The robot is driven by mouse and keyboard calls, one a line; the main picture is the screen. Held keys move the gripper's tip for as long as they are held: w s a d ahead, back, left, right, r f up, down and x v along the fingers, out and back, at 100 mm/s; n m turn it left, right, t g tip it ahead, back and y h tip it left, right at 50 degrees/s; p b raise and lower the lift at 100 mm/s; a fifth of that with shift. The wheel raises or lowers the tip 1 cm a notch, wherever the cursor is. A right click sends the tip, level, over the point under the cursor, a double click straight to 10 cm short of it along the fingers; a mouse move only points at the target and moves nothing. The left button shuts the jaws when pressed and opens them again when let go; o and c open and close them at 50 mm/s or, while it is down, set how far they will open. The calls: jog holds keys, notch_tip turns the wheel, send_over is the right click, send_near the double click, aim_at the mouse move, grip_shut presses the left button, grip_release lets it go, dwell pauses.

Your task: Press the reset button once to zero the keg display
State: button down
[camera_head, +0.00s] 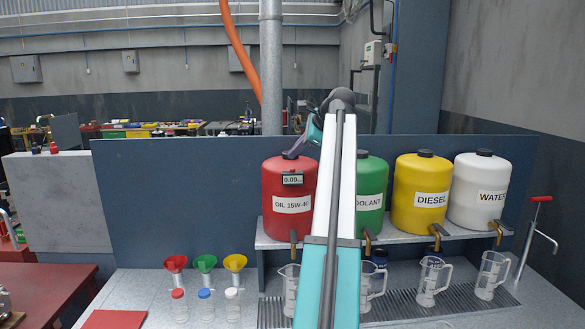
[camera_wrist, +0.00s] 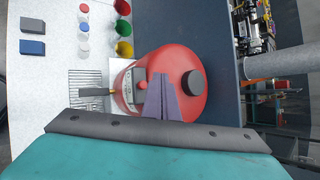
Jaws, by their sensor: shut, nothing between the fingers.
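The red keg (camera_head: 290,225) labelled OIL 15W-40 stands on the shelf, with a small display (camera_head: 292,180) high on its front; the digits look like 0.00 but are too small to read surely. In the wrist view the keg (camera_wrist: 190,108) is seen from above with its black cap (camera_wrist: 193,83). The grey display box (camera_wrist: 127,90) is on its left side, with a small red spot that may be the reset button (camera_wrist: 141,85). My gripper (camera_wrist: 160,80) is shut and empty, its purple fingers over the keg's top beside the box. It also shows in the head view (camera_head: 291,155); contact cannot be told.
Green (camera_head: 372,195), yellow (camera_head: 421,200) and white (camera_head: 480,195) kegs stand to the right on the shelf, brass taps below. Clear jugs (camera_head: 432,283) stand on the drain grate. Coloured funnels (camera_head: 204,264) and small jars are at left. A dark panel (camera_head: 180,200) rises behind.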

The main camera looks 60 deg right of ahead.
notch_tip(320, 180, up, 3)
jog(key=shift+r, duration=0.15)
dwell(0.3)
dwell(0.8)
